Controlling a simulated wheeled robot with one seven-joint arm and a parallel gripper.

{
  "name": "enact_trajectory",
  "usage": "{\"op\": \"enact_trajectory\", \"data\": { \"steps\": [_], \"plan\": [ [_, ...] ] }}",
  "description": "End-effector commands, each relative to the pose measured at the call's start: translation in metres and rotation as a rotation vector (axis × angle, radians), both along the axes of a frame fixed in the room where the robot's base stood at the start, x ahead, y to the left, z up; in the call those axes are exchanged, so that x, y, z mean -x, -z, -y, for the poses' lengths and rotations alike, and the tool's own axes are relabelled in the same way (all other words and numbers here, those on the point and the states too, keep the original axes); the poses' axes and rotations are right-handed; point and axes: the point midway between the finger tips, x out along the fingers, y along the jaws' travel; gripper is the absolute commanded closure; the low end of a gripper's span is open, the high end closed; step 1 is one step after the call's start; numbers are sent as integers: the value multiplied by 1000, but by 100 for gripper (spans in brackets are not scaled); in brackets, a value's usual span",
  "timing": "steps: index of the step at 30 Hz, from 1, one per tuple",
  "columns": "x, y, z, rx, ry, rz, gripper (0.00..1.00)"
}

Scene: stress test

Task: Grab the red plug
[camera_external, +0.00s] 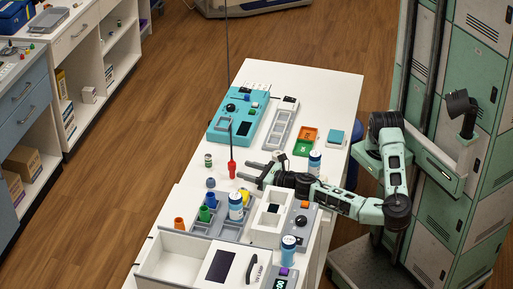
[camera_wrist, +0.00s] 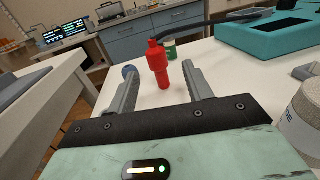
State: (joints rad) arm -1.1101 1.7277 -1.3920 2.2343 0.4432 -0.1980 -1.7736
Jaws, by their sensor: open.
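The red plug (camera_wrist: 157,62) stands upright on the white table in the wrist view, with a dark cable running from its upper part to the right. It lies between and just beyond the two fingers of my gripper (camera_wrist: 157,80), which are spread wide with nothing between them touching. In the external view the red plug (camera_external: 232,169) is on the table left of my gripper (camera_external: 252,168), whose fingers point toward it. A thin dark line rises from the plug there.
A green can (camera_external: 208,160) and a blue round object (camera_external: 211,183) stand near the plug. A teal device (camera_external: 222,122) lies farther back. A grey tray (camera_external: 200,222) with colored cups and a white-blue bottle (camera_external: 236,205) is in front. A beige cylinder (camera_wrist: 302,110) is right of my gripper.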

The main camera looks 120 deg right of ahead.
Motion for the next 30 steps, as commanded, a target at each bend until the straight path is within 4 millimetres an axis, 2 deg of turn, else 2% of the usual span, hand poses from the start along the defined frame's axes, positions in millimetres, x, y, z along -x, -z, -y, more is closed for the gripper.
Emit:
{"op": "enact_trajectory", "data": {
  "steps": [13, 22, 23, 27, 28, 30],
  "plan": [
    [-36, -6, 45, -2, 2, 3, 49],
    [-40, -6, 49, -1, 0, 1, 49],
    [-40, -6, 49, -1, 0, 1, 52],
    [-40, -6, 49, -1, 0, 1, 91],
    [-40, -6, 49, -1, 0, 1, 97],
    [-40, -7, 49, 0, 0, 1, 97]
  ]
}}
